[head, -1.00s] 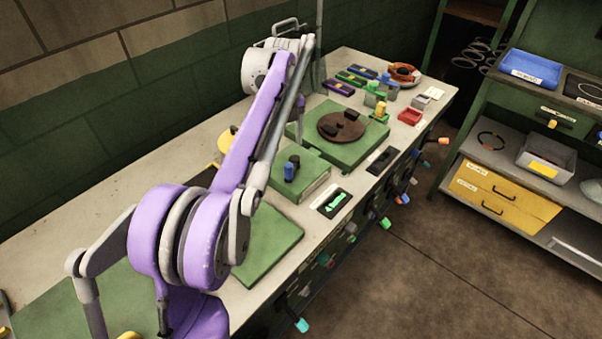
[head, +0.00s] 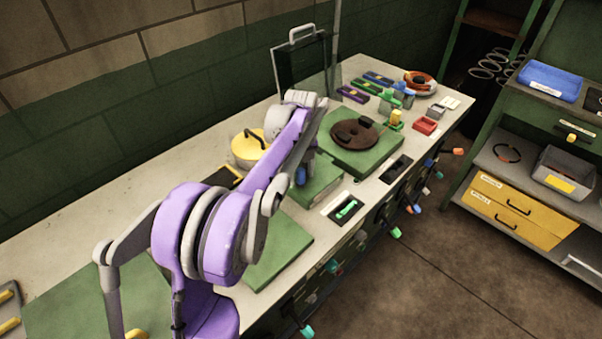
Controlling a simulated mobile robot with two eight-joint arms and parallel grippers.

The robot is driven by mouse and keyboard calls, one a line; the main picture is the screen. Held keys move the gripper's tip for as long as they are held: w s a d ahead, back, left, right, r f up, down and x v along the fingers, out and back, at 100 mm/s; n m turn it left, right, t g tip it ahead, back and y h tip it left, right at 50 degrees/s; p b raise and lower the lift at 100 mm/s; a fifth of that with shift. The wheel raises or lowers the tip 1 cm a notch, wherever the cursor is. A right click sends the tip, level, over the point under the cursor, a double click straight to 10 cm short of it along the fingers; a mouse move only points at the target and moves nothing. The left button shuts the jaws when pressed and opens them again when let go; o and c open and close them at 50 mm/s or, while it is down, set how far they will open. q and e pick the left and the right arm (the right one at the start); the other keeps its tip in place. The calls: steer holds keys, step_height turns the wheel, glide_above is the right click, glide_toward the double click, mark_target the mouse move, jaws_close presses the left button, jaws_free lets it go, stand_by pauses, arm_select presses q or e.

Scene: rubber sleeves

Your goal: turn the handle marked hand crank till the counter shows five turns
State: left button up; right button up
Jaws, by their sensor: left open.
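No label reading hand crank and no turn counter is legible in the head view. A brown disc with dark raised parts (head: 353,133) lies on a green plate (head: 372,158) on the bench. Nearer, a blue upright piece (head: 300,176) stands at a green block (head: 322,186), partly covered by my left arm. My left gripper (head: 309,158) is open, pointing down over that block close to the blue piece. My forearm hides much of it, and I cannot tell whether it touches. My right gripper is not in view.
A yellow lidded pot (head: 248,148) and an upright framed panel (head: 302,62) stand along the back. Several coloured handles, one teal (head: 307,331), stick out from the bench front. A red tray (head: 426,125) stands beyond the disc. Shelves with yellow drawers (head: 515,208) stand at right.

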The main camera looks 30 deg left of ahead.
arm_select(q)
jaws_close()
stand_by(0.3)
stand_by(1.1)
